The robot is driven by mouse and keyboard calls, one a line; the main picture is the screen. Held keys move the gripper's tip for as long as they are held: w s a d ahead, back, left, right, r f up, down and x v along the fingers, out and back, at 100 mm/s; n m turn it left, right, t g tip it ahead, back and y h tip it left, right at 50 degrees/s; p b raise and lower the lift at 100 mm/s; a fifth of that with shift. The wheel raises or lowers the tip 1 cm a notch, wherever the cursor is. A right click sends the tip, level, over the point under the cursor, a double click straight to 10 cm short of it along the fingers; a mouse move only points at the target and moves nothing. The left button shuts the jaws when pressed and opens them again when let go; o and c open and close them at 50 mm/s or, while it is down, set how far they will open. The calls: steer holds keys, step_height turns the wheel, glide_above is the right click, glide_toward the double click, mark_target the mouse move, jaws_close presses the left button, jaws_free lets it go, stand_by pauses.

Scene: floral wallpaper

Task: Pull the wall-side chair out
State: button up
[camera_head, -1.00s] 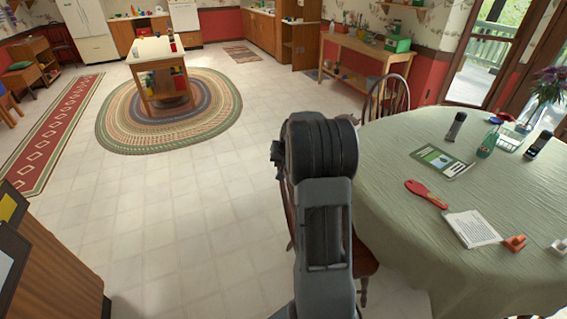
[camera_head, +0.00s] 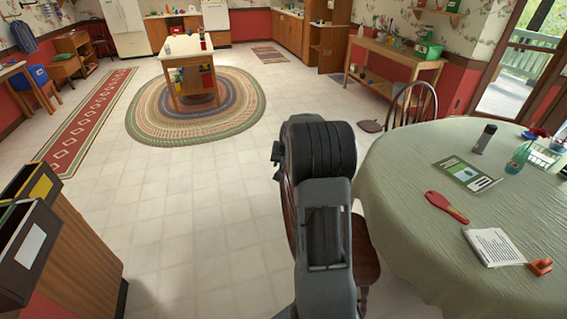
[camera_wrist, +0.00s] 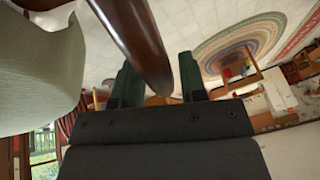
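A dark brown wooden chair (camera_head: 365,258) is beside the table's left edge in the head view, largely hidden behind my arm. Part of its back shows left of the arm. In the wrist view a curved dark wooden bar of the chair (camera_wrist: 140,45) runs down between the two green fingers of my gripper (camera_wrist: 158,82). In the head view my arm hides the gripper. Another chair with a spindled back (camera_head: 412,103) stands at the table's far side, towards the wall.
The table (camera_head: 400,200) with a pale green cloth is close on the right. Open tiled floor (camera_head: 190,210) lies to the left. Wooden bins (camera_head: 75,245) stand at the lower left.

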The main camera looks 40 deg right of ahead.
steer(key=shift+o, duration=1)
steer(key=shift+d, duration=0.15)
steer(key=shift+s, duration=0.1)
steer(key=shift+r, duration=0.15)
steer(key=b+v, duration=0.1)
steer(key=v, duration=1.2)
steer(key=shift+s+r, duration=0.2)
steer(key=shift+r, duration=0.05)
